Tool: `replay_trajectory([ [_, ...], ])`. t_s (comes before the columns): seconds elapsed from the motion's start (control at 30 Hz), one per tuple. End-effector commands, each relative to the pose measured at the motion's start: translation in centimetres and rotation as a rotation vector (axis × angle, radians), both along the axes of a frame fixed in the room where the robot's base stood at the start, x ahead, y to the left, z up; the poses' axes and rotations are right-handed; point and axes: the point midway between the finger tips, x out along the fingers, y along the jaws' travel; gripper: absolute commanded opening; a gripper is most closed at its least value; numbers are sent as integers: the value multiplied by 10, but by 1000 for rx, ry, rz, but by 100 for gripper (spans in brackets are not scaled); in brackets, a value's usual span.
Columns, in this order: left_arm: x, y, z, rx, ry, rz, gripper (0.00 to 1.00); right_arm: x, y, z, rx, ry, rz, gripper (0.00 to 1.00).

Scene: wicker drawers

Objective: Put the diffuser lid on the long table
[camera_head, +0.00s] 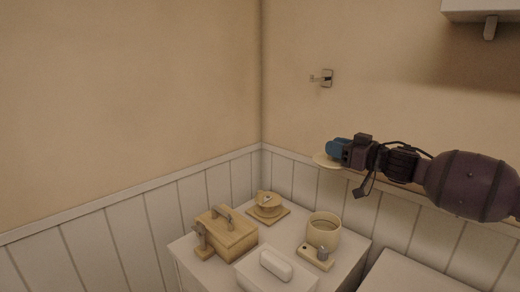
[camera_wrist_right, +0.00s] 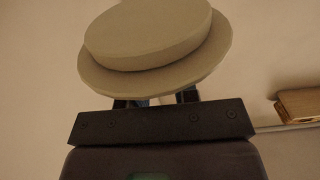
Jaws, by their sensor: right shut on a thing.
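The diffuser lid (camera_head: 325,160) is a pale round disc with a smaller raised disc on one face. My right gripper (camera_head: 335,150) is shut on it and holds it in the air near the right wall, above the white cabinet. In the right wrist view the lid (camera_wrist_right: 150,45) fills the upper middle, and the fingers of my right gripper (camera_wrist_right: 160,98) are mostly hidden behind it. A beige open cup (camera_head: 323,231), possibly the diffuser body, stands on the cabinet below. My left gripper is not in view. I cannot make out which surface is the long table.
The white cabinet top (camera_head: 285,222) holds a wooden box (camera_head: 228,236), a round wooden item on a square base (camera_head: 267,206), a white tissue box (camera_head: 275,268) and a small tray (camera_head: 316,257). A white surface (camera_head: 410,275) lies to the right. A hook (camera_head: 325,78) is on the wall.

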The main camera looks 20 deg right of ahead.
Motion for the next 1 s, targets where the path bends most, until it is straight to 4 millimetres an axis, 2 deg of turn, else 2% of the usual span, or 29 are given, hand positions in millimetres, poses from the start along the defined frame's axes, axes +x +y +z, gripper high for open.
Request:
replay_trajectory([
  [0.23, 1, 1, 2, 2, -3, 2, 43, 4, -7, -4, 3, 1, -69, 4],
  [0.33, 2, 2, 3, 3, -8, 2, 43, 2, 0, 0, 3, -1, -109, 4],
  [0.43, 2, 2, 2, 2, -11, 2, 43, -3, 25, 2, 5, -1, -132, 4],
  [0.57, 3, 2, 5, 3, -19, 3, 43, -22, 63, -8, 9, -1, -153, 4],
  [0.8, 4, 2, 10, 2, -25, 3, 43, -69, 120, -27, 10, -2, -198, 4],
  [1.0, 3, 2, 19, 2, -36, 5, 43, -115, 152, -36, 10, -2, -256, 4],
])
